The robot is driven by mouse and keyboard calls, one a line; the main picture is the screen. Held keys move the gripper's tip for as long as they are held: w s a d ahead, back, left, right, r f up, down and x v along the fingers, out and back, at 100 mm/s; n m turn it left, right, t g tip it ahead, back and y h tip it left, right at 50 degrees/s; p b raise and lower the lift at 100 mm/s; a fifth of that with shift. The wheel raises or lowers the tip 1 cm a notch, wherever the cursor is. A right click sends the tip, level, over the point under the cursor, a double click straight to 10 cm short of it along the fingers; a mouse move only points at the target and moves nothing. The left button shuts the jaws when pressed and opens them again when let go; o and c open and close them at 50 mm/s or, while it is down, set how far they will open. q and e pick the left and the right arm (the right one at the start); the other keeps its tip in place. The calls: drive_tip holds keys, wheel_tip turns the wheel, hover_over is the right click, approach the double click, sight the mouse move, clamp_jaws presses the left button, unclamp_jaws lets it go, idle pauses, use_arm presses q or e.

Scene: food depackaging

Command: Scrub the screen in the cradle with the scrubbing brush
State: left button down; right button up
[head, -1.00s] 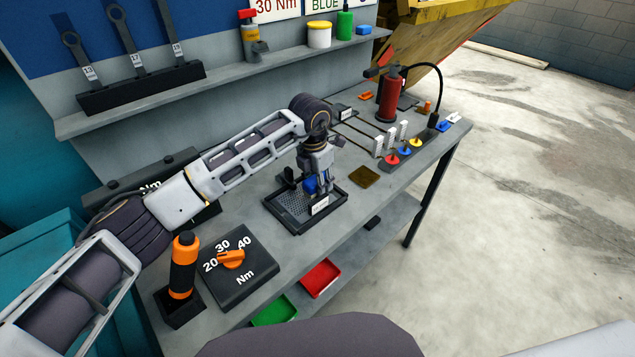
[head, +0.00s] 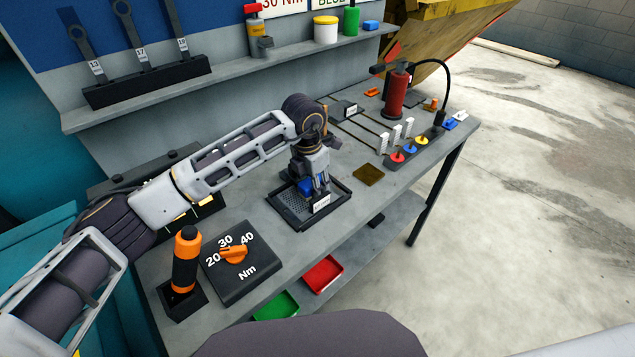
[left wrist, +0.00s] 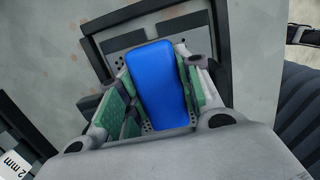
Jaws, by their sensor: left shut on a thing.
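The scrubbing brush (head: 305,187) shows as a blue block in my left gripper (head: 314,188). In the left wrist view the blue brush (left wrist: 162,85) sits between the green-padded fingers of the left gripper (left wrist: 155,95), which is shut on it. The cradle (head: 283,217) is a black tray on the bench with a small white label at its front. The perforated grey screen (head: 288,203) lies in it. The brush is over the screen; its underside is hidden, so contact cannot be told. The cradle's dark frame (left wrist: 95,48) also shows in the left wrist view. My right gripper is out of view.
A torque dial box (head: 240,272) and an orange-black handled tool (head: 185,258) stand to the left of the cradle. A brown plate (head: 369,174), white posts (head: 396,135) and a red cylinder (head: 396,95) are to the right. A shelf (head: 230,78) runs behind.

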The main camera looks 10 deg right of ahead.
sight(301, 193)
use_arm(q)
drive_tip(key=shift+s+a+f, duration=0.2)
drive_tip(key=shift+a+f, duration=0.1)
drive_tip(key=shift+f, duration=0.1)
drive_tip(key=shift+s+a, duration=0.65)
drive_tip(key=shift+a, duration=0.35)
drive_tip(key=shift+s+a, duration=0.35)
drive_tip(key=shift+a, duration=0.15)
drive_tip(key=shift+a, duration=0.1)
drive_tip(key=shift+s+a+r+b, duration=0.1)
drive_tip(key=shift+s+a+b, duration=0.15)
drive_tip(key=shift+a, duration=0.2)
drive_tip(key=shift+s+a+r+b, duration=0.1)
drive_tip(key=shift+s+a, duration=0.25)
drive_tip(key=shift+a, duration=0.1)
drive_tip(key=shift+s+a+f, duration=0.15)
drive_tip(key=shift+a, duration=0.05)
drive_tip(key=shift+s+a, duration=0.15)
drive_tip(key=shift+a, duration=0.05)
drive_tip(key=shift+a, duration=0.1)
drive_tip(key=shift+w+a+r+b, duration=0.3)
drive_tip(key=shift+w+a+b, duration=0.1)
drive_tip(key=shift+w, duration=0.3)
